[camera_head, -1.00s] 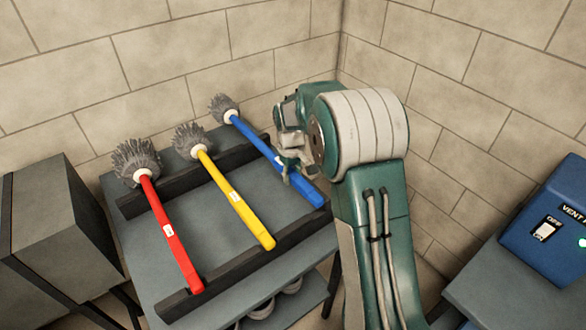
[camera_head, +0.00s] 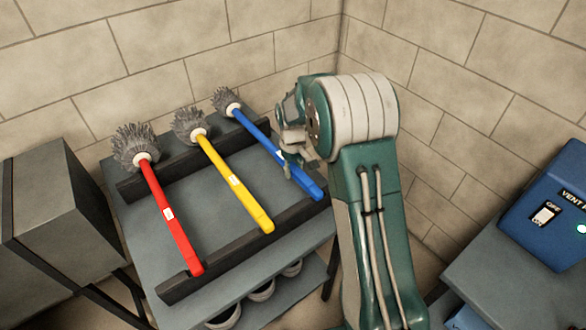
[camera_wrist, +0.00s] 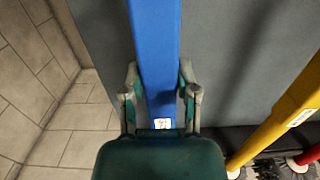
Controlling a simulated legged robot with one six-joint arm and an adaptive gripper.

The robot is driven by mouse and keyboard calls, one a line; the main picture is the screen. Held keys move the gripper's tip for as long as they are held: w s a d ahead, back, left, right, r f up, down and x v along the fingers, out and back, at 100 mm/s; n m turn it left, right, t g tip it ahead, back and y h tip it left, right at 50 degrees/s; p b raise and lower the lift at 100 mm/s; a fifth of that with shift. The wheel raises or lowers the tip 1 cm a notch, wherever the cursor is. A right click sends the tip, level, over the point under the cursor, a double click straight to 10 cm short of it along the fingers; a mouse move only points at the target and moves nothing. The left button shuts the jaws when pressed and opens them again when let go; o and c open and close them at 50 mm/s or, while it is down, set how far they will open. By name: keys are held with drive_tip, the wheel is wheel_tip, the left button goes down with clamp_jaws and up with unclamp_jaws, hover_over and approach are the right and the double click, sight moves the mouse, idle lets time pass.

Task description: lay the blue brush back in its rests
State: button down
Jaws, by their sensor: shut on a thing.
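The blue brush (camera_head: 262,143) lies across the right end of the rack, its grey bristle head (camera_head: 225,99) beyond the back rail (camera_head: 160,181) and its handle end near the front rail (camera_head: 235,255). My gripper (camera_head: 287,163) is shut around its handle, towards the handle end. In the wrist view the blue handle (camera_wrist: 155,60) runs between both fingers of my gripper (camera_wrist: 160,95). The brush looks very close to both rails. I cannot tell whether it touches them, as my gripper and arm hide part of that side.
A yellow brush (camera_head: 235,182) and a red brush (camera_head: 170,217) lie across both rails to the left. Below is a shelf with several round items (camera_head: 262,291). A grey cabinet (camera_head: 55,205) stands left, a blue vent box (camera_head: 550,215) right. Brick walls close off the back.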

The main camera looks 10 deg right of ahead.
drive_tip(key=shift+c, duration=1.5)
unclamp_jaws()
drive_tip(key=shift+r, duration=0.1)
drive_tip(key=s+r+m+t, duration=0.1)
drive_tip(key=s+r, duration=0.2)
drive_tip(key=r, duration=0.7)
drive_tip(key=s+r+t, duration=0.1)
drive_tip(key=s+r, duration=0.2)
drive_tip(key=r, duration=0.7)
drive_tip(key=s+r+m+t, duration=0.3)
drive_tip(key=s+t, duration=0.1)
drive_tip(key=s, duration=2.1)
